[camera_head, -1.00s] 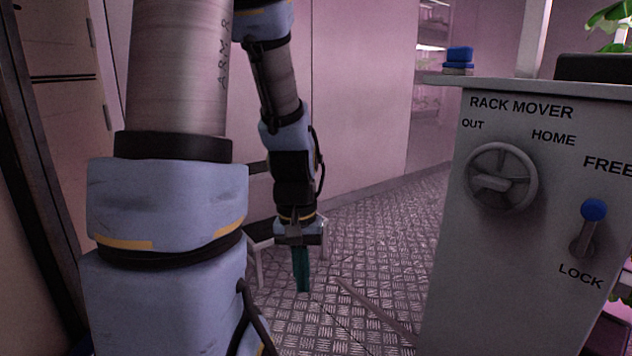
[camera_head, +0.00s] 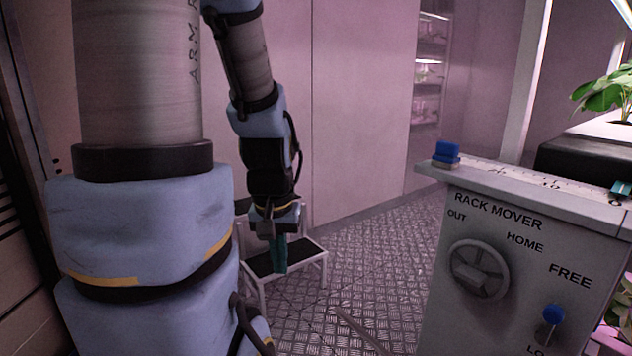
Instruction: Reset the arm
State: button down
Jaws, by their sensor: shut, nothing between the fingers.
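My arm hangs down in the left half of the view, its upper links large in front. My gripper (camera_head: 279,256) is at its lower end, pointing down, with teal fingers held together. Nothing shows between the fingers. It appears in front of a small step stool (camera_head: 311,257) with dark treads. I cannot tell whether it touches the stool.
A grey rack mover console (camera_head: 455,320) stands at right with a round handwheel (camera_head: 478,271) and a blue-knobbed lever (camera_head: 551,322). A blue block (camera_head: 446,150) sits on its top. A leafy plant (camera_head: 603,92) is at far right. Patterned metal floor (camera_head: 378,260) lies open between.

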notch_tip(320, 180, up, 14)
jog(key=p, duration=1.1)
jog(key=shift+f, duration=0.2)
